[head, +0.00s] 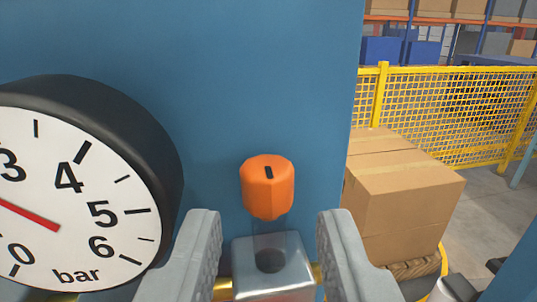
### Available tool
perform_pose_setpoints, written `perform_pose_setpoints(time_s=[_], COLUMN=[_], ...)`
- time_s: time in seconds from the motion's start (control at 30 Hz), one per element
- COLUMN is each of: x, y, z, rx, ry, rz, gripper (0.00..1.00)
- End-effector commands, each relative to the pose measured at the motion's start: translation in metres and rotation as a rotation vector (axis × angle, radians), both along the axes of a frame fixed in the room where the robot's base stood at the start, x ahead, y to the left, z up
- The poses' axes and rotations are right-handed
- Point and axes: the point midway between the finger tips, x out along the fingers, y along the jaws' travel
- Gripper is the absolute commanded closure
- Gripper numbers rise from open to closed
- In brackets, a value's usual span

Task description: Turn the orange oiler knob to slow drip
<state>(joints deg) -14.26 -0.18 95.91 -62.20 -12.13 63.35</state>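The orange oiler knob (268,188) stands in the middle of the head view, in front of a blue panel. It has a short dark mark on its upper face. Below it is a clear, glassy part over a grey metal block (272,268) with a dark round hole. My gripper (270,228) is open, one grey finger on each side of the block. The fingertips lie lower in the picture than most of the knob, with a visible gap on both sides. Nothing is between the fingers at their tips that they touch. No drip setting marks are readable.
A large black-rimmed pressure gauge (75,195) marked in bar, with a red needle, fills the left side, close to the left finger. The blue panel (220,80) stands behind. To the right are a cardboard box (400,195), a yellow mesh fence (460,115) and shelving.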

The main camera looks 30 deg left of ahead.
Motion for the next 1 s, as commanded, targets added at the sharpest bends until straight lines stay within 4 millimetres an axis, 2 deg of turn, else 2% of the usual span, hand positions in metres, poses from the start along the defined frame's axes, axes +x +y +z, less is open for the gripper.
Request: perform_pose_setpoints(time_s=[0.23,0.67,0.83,1.0], x=[0.024,0.03,0.03,0.03], y=[0.012,0.014,0.014,0.014], z=[0.0,0.0,0.0,0.0], rx=[-0.001,0.0,-0.001,-0.001], ry=[0.0,-0.001,0.0,0.0], rz=[0.001,0.001,0.001,0.002], gripper=[0.68,0.68,0.99,1.0])
